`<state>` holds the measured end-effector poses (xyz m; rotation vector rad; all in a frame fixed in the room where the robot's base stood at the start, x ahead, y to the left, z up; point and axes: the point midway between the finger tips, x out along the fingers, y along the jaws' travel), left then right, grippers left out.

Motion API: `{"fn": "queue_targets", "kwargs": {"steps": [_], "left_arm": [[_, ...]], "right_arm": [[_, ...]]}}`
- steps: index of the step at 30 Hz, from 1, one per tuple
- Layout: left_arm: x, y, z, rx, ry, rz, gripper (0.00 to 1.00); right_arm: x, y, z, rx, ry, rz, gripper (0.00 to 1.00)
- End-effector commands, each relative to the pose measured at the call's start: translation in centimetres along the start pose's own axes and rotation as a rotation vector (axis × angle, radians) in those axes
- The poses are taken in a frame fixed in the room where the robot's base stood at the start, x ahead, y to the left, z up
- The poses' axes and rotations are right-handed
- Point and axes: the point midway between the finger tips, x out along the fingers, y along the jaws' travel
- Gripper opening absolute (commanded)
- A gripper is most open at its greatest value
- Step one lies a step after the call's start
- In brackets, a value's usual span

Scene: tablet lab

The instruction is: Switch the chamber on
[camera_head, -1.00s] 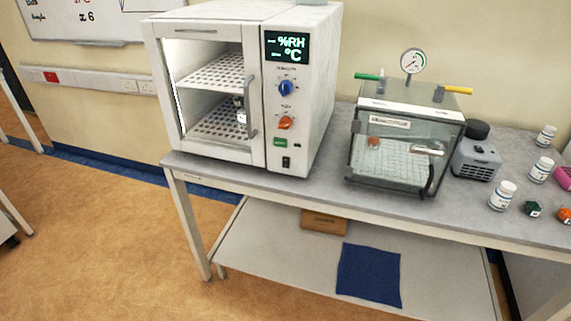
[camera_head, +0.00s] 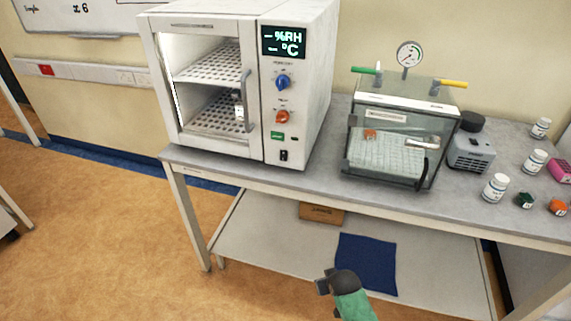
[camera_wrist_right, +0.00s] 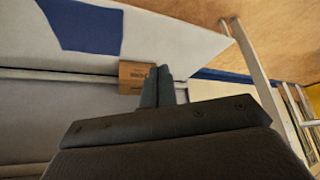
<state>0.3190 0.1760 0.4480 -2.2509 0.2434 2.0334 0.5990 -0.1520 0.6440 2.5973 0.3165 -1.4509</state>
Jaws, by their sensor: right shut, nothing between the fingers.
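The white chamber (camera_head: 210,147) stands at the left end of the bench, with a glass door and perforated shelves inside. Its display (camera_head: 284,42) shows dashes beside %RH and °C. My right gripper (camera_head: 325,283) is low in front of the bench, below and apart from the switch. In the right wrist view its fingers (camera_wrist_right: 157,88) are together and empty. My left gripper is not in view.
A glass vacuum box (camera_head: 390,150) with a gauge stands right of the chamber, beside a grey pump (camera_head: 471,150). White bottles (camera_head: 496,187) stand farther right. The lower shelf (camera_head: 270,240) holds a cardboard box (camera_head: 321,213) and a blue cloth (camera_head: 368,262). Bench space before the chamber is clear.

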Motion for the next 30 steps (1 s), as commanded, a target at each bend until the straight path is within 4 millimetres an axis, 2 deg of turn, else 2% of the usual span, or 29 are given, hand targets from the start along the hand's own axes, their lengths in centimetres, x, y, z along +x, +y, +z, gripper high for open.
{"fn": "queue_targets", "kwargs": {"steps": [1,5,6,9,12,15,21,30], "left_arm": [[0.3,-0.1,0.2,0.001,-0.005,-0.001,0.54],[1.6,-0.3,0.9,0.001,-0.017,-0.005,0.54],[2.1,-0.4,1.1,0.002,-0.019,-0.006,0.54],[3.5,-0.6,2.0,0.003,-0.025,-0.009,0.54],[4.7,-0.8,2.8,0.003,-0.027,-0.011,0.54],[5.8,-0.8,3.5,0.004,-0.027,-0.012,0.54],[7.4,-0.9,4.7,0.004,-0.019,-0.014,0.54],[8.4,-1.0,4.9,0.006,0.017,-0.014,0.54]], "right_arm": [[-1.2,0.1,-3.4,-0.017,0.053,-0.002,0.00],[-4.4,-0.2,-11.2,-0.107,0.201,-0.016,0.00],[-5.8,-0.4,-13.7,-0.156,0.256,-0.018,0.00],[-9.1,-1.5,-19.1,-0.309,0.398,-0.016,0.00],[-11.8,-2.6,-22.2,-0.455,0.511,0.001,0.00],[-13.9,-3.7,-24.1,-0.590,0.602,0.028,0.00],[-17.2,-5.4,-26.2,-0.840,0.754,0.116,0.00],[-20.6,-6.2,-28.4,-1.177,0.903,0.332,0.00]]}}
